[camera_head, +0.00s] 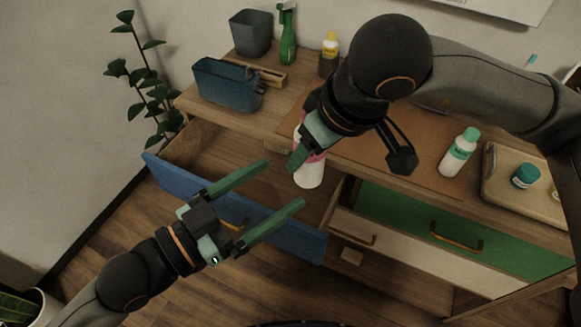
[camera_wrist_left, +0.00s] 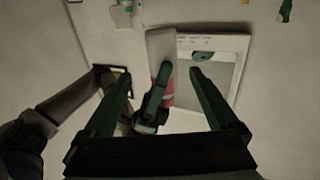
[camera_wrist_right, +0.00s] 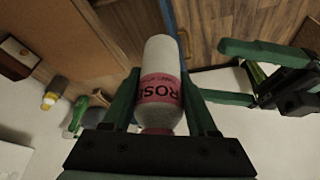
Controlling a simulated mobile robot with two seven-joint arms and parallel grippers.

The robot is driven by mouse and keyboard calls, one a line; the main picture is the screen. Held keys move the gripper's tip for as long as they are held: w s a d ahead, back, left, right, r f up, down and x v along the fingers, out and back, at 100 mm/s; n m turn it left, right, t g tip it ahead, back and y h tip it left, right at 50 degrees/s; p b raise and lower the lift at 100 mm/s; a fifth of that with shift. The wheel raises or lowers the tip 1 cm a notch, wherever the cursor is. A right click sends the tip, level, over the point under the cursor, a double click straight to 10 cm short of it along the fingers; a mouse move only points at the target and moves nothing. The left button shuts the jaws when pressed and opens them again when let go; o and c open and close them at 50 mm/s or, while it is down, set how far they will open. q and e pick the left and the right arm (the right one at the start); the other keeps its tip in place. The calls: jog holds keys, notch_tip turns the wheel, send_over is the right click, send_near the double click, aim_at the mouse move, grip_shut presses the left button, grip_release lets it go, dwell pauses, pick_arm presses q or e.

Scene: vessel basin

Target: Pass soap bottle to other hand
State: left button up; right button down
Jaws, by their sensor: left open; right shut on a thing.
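The soap bottle (camera_head: 308,172) is white with a pink label and is held in the air in front of the dresser. My right gripper (camera_head: 305,148) is shut around it; the right wrist view shows the bottle (camera_wrist_right: 161,62) between both fingers, with "ROS" on its label. My left gripper (camera_head: 285,185) is open and empty, its fingers pointing at the bottle from the left, a short gap away. The left wrist view shows the bottle (camera_wrist_left: 160,58) beyond and between the open left fingers.
On the dresser top stand a blue basket (camera_head: 225,88), a green spray bottle (camera_head: 288,40), a white-green bottle (camera_head: 459,154) and a tray (camera_head: 505,190).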

pick_arm(q)
jog(key=x, duration=1.1)
jog(key=shift+w+d, duration=0.2)
jog(key=shift+d, duration=0.05)
jog(key=shift+s, duration=0.15)
grip_shut()
pick_arm(e)
jog(key=shift+w+r, duration=0.1)
jog(key=c, duration=0.5)
grip_release()
pick_arm(q)
jog(key=shift+r, duration=0.15)
pick_arm(e)
jog(key=o, duration=0.4)
